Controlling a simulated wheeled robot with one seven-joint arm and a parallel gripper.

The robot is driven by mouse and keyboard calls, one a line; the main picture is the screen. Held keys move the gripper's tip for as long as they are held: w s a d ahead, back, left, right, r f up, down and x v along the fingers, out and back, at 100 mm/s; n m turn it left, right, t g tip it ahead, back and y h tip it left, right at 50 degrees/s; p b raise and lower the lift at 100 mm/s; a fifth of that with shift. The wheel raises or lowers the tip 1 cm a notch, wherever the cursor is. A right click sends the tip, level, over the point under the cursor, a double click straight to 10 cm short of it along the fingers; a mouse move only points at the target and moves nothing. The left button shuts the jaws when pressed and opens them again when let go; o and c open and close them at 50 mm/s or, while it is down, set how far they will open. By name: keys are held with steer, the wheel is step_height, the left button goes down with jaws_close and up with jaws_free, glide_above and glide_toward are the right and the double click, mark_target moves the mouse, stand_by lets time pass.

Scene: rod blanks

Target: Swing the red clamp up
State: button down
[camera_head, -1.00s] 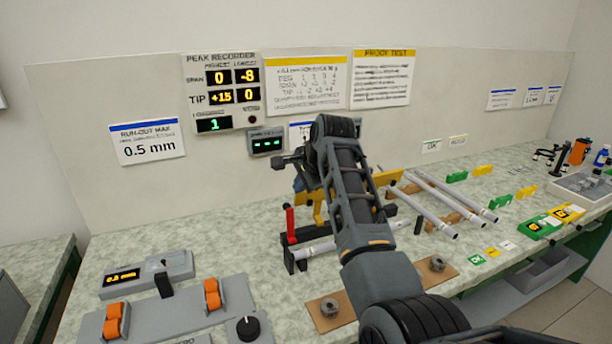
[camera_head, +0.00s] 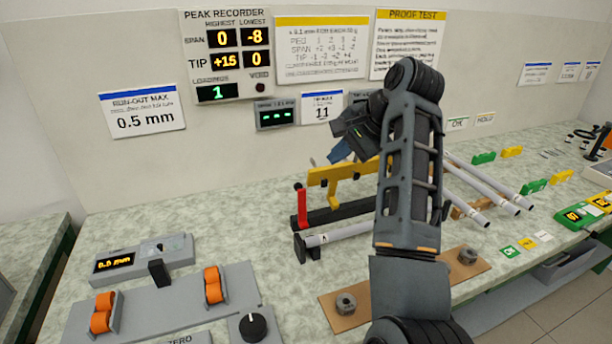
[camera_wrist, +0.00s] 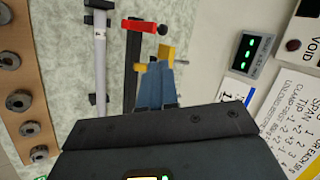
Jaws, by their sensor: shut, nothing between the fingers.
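The red clamp (camera_head: 302,207) stands upright at the left end of a black bar (camera_head: 345,212) on the bench, with a small knob at its top. In the wrist view the red clamp (camera_wrist: 138,25) crosses the bar near the top of the picture. My gripper (camera_head: 338,154) has blue fingers, shut and empty, above and to the right of the clamp, apart from it. The shut fingers of my gripper (camera_wrist: 157,66) also show in the wrist view. A yellow bracket (camera_head: 330,177) stands on the bar just below the gripper. A pale rod (camera_head: 345,234) lies in front of the bar.
Several pale rods (camera_head: 480,180) lie to the right, partly behind my arm. A brown board (camera_head: 385,297) with round metal pieces lies in front. A grey panel with orange switches (camera_head: 213,285) is at left front. Bench left of the clamp is clear.

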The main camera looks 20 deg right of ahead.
mark_target(300, 184)
steer(key=x, duration=0.6)
steer(key=p+x, duration=0.1)
steer(key=x, duration=0.6)
steer(key=shift+w+a+p, duration=0.2)
steer(key=shift+w+p, duration=0.1)
steer(key=shift+w, duration=0.1)
steer(key=shift+w+a+f+b, duration=0.1)
steer(key=shift+w+f+b, duration=0.15)
steer(key=shift+w, duration=0.25)
steer(key=shift+w+a+f+b, duration=0.1)
steer(key=shift+w+b, duration=0.1)
steer(key=shift+w, duration=0.3)
steer(key=shift+s+p, duration=0.15)
steer(key=shift+p, duration=0.15)
